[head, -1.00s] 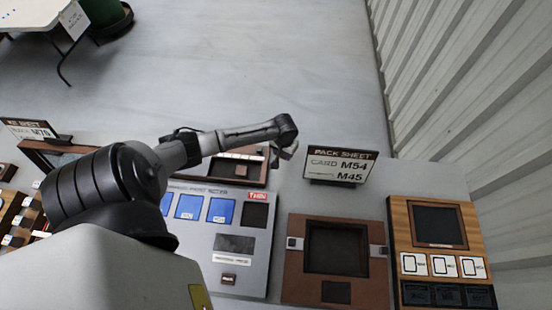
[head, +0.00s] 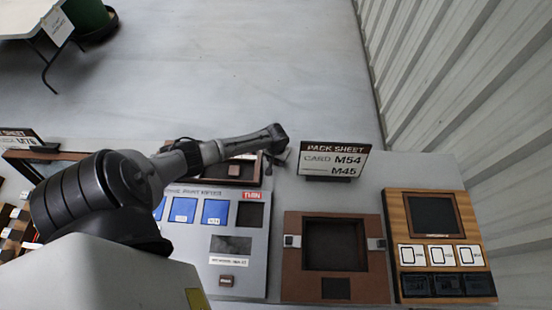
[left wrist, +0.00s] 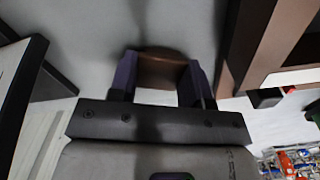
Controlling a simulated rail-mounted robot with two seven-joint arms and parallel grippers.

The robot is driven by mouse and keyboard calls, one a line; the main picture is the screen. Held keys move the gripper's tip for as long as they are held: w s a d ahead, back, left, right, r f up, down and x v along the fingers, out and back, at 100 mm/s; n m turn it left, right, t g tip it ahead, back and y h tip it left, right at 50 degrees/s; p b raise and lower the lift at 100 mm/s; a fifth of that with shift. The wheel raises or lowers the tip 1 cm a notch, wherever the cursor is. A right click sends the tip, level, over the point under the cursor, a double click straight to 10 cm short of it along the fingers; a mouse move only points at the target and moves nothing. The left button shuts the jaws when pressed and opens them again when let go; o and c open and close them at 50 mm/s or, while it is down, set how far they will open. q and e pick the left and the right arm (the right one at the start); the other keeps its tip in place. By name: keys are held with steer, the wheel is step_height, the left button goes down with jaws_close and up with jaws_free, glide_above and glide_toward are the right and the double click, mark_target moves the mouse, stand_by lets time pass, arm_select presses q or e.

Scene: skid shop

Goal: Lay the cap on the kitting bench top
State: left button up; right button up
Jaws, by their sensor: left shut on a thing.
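My left gripper (head: 278,158) hangs at the end of the arm that reaches in from the left, over the grey kitting bench top (head: 285,190). In the left wrist view the two purple fingers (left wrist: 160,82) are shut on a brown cap (left wrist: 160,65). Plain grey surface and a dark shadow show just beyond the cap. Whether the cap touches the bench top cannot be told. In the head view the cap is not clearly visible at the fingertips. My right gripper is not in view.
The pack sheet sign (head: 334,160) stands right of the gripper. A brown-framed tray (head: 245,172) lies just left. A grey panel with blue cards (head: 228,250), a brown box (head: 292,270) and a wooden case (head: 397,225) stand nearer. A narrow bare strip separates tray and sign.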

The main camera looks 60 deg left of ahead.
arm_select(q)
steer(key=shift+f, duration=0.15)
steer(key=o, duration=0.9)
